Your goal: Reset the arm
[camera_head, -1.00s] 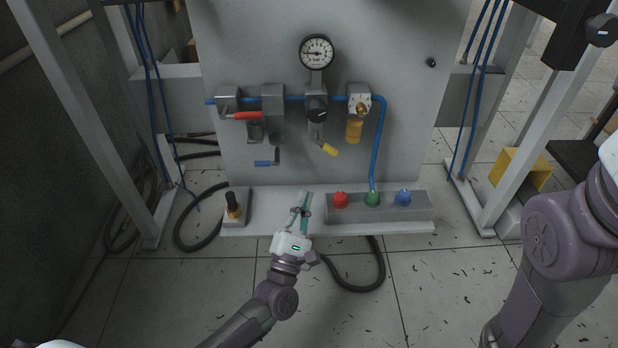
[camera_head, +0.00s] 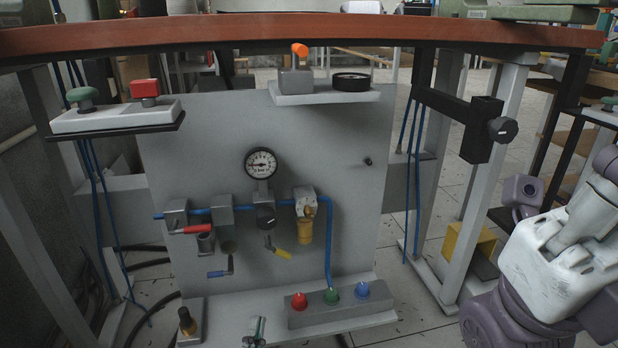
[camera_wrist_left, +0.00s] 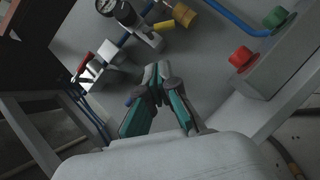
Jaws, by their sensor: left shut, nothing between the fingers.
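My left gripper (camera_head: 255,330) shows only its fingertips at the bottom edge of the head view, in front of the pneumatic panel's lower shelf. In the left wrist view its teal and grey fingers (camera_wrist_left: 157,75) are shut with nothing between them. The fingertips are left of the block with the red button (camera_head: 299,301), green button (camera_head: 332,294) and blue button (camera_head: 362,289). My right arm is at the right edge of the head view; its gripper is not in view.
The panel (camera_head: 350,190) carries a pressure gauge (camera_head: 261,163), a red-handled valve (camera_head: 197,229), a blue lever (camera_head: 220,272) and a yellow lever (camera_head: 279,251). A table edge (camera_head: 300,29) crosses the top. A control box (camera_head: 115,117) hangs at upper left.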

